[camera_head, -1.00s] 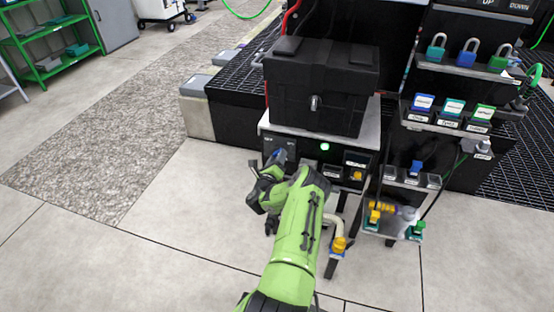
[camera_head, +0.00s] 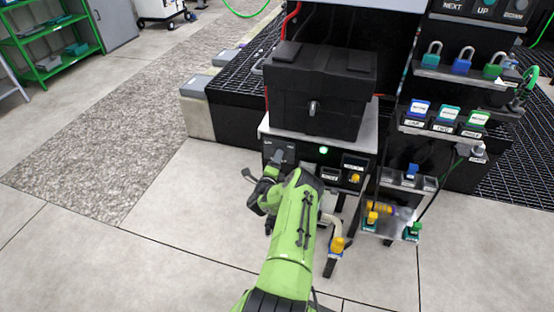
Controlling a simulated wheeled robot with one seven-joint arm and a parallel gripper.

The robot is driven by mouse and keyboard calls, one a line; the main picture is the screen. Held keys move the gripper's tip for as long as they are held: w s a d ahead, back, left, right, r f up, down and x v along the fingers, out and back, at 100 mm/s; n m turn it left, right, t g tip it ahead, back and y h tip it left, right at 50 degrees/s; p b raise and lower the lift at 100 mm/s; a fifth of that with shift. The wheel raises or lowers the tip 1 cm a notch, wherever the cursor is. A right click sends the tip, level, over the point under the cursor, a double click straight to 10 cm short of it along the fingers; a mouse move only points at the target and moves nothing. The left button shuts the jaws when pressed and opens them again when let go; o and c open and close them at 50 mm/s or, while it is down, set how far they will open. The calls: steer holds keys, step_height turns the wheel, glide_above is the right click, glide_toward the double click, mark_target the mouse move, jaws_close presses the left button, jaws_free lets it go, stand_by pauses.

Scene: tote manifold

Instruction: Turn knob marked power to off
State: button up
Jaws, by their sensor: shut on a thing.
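The black control panel (camera_head: 290,148) is on the front of the stand below a black tote. The power knob is at the panel's left end, mostly hidden by my gripper, and its marking is too small to read. My gripper (camera_head: 276,158) reaches the panel's left end and is shut on the knob. The jaws are small and partly hidden by my green arm, so the knob's angle cannot be told. A round green light (camera_head: 323,150) glows on the panel to the right of my gripper.
The black tote (camera_head: 318,92) stands on the stand's top. To the right are a yellow knob (camera_head: 354,179), a yellow-handled valve (camera_head: 337,244) and a rack with padlocks (camera_head: 462,62) and labelled blocks (camera_head: 446,114).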

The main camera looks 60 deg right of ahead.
steer(key=n+p, duration=0.2)
steer(key=n, duration=0.3)
steer(key=n+p, duration=0.1)
steer(key=n, duration=0.5)
steer(key=shift+w+r+p, duration=0.1)
steer(key=shift+r+p, duration=0.1)
steer(key=shift+p, duration=0.15)
steer(key=o, duration=1.1)
steer(key=shift+c, duration=0.2)
steer(key=s+a+p, duration=0.2)
steer(key=a+p, duration=0.2)
steer(key=a, duration=1.1)
steer(key=shift+s+a+p, duration=0.25)
steer(key=shift+a+p, duration=0.1)
steer(key=shift+p, duration=0.05)
